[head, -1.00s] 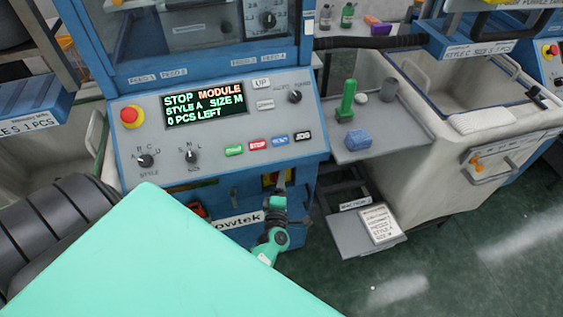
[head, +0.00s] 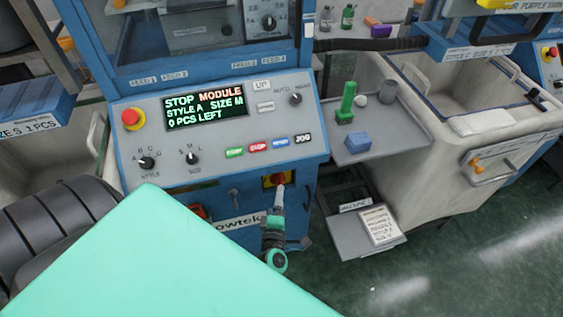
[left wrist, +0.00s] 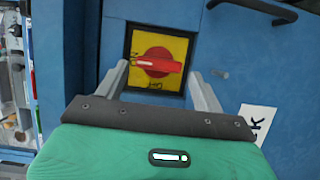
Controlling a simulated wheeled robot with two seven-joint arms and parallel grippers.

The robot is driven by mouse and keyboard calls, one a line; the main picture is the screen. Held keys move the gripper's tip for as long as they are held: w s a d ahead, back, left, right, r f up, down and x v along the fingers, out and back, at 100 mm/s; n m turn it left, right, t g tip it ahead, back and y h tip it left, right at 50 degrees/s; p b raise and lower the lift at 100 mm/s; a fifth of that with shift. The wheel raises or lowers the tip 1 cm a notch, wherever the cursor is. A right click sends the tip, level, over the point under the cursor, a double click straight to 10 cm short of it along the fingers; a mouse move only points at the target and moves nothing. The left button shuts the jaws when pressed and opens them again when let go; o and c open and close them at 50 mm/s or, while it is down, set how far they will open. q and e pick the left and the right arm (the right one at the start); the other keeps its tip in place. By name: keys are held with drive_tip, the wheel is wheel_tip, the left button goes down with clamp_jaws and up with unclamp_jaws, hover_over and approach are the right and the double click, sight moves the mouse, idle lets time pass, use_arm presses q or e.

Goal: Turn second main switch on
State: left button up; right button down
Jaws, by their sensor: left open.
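A main switch (left wrist: 157,62) with a red handle on a yellow square plate shows in the left wrist view, on the machine's blue front. Its handle lies close to horizontal. In the head view the red and yellow switch (head: 276,178) is low on the machine, partly hidden by my gripper. My left gripper (left wrist: 160,85) is open, its two fingers on either side of the red handle and a little below it in the picture. I cannot tell whether they touch it. The gripper also shows in the head view (head: 279,190). My right gripper is not in view.
The control panel display (head: 206,109) reads STOP MODULE, style A, size M, 0 pcs left. A red stop button (head: 131,118) is on its left. A grey side shelf (head: 375,150) holds a green item and a blue block.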

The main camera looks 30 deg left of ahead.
use_arm(q)
drive_tip(key=v, duration=0.8)
drive_tip(key=shift+d, duration=0.1)
drive_tip(key=s+d+f+m+g+h, duration=0.25)
drive_tip(key=f+m, duration=0.25)
drive_tip(key=f, duration=0.3)
drive_tip(key=s+d+f+m+g+h, duration=0.1)
drive_tip(key=s+d+f+m+h, duration=0.3)
drive_tip(key=f, duration=0.5)
drive_tip(key=s+d+f+m+g+h, duration=0.1)
drive_tip(key=f+m+g+h, duration=0.15)
drive_tip(key=f+m, duration=0.45)
drive_tip(key=s+a+f+m+g, duration=0.4)
drive_tip(key=s+f, duration=0.5)
drive_tip(key=s, duration=0.3)
drive_tip(key=s+a+f+m+g, duration=0.4)
drive_tip(key=s+f, duration=0.4)
drive_tip(key=s, duration=0.4)
drive_tip(key=shift+a+f+m+g+y, duration=0.2)
drive_tip(key=shift+f+m+g+y, duration=0.25)
drive_tip(key=shift+m, duration=0.45)
